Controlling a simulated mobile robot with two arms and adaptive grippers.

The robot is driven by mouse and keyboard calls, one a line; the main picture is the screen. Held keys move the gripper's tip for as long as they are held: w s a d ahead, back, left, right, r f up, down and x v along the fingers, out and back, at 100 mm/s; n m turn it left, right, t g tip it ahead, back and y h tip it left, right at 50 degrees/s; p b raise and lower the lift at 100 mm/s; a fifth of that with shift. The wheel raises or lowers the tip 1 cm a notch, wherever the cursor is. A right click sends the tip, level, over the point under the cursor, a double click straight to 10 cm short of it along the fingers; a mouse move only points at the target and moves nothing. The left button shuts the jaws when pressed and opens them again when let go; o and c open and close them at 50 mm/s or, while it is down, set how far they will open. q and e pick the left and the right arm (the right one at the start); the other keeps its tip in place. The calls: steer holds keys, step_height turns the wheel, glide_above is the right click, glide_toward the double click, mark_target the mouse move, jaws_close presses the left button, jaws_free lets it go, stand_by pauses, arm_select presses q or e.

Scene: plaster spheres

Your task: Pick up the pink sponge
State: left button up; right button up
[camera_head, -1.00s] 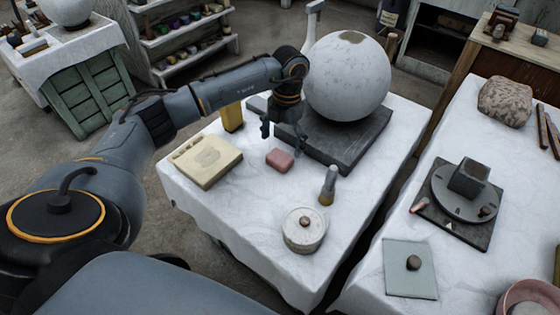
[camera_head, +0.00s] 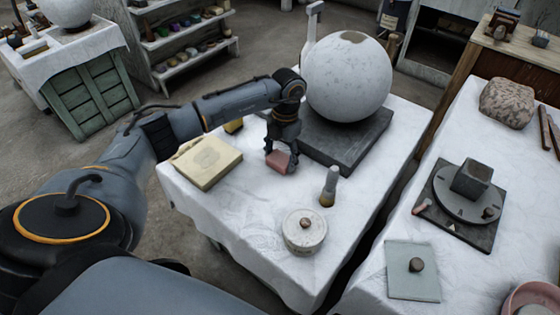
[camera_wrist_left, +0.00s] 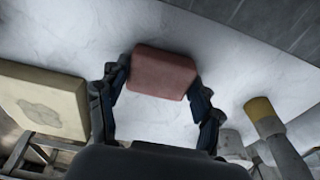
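The pink sponge (camera_head: 279,162) is a small rounded block on the white-draped table, left of the big sphere's dark slab. My left gripper (camera_head: 281,157) points down over it, with a finger at either side. In the left wrist view the sponge (camera_wrist_left: 163,73) lies between the two fingertips (camera_wrist_left: 160,78), which appear to press against its opposite edges. The gripper looks shut on the sponge, which shows no clear lift from the cloth. My right gripper is not in view.
A cream block (camera_head: 207,161) stands close on the left. A grey-handled brush (camera_head: 330,185) and a round lidded pot (camera_head: 303,231) stand to the right and front. The speckled sphere (camera_head: 347,77) rests on a dark slab (camera_head: 335,140) behind. Cloth in front is clear.

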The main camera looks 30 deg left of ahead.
mark_target(278, 159)
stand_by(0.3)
arm_select(q)
steer(key=shift+r, duration=0.6)
step_height(278, 159, up, 3)
steer(key=shift+s+a+f+p, duration=0.1)
steer(key=shift+f+p, duration=0.1)
steer(key=shift+p, duration=0.25)
steer(key=s+r+p, duration=0.2)
steer(key=s+r, duration=0.7)
steer(key=s, duration=0.4)
steer(key=shift+s+a, duration=0.3)
steer(key=shift+s, duration=0.1)
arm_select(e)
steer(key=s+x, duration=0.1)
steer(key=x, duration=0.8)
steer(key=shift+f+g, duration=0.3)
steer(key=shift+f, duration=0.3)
arm_select(q)
steer(key=shift+r, duration=0.1)
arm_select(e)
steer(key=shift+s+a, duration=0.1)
arm_select(q)
steer(key=shift+o, duration=0.9)
steer(key=c, duration=0.4)
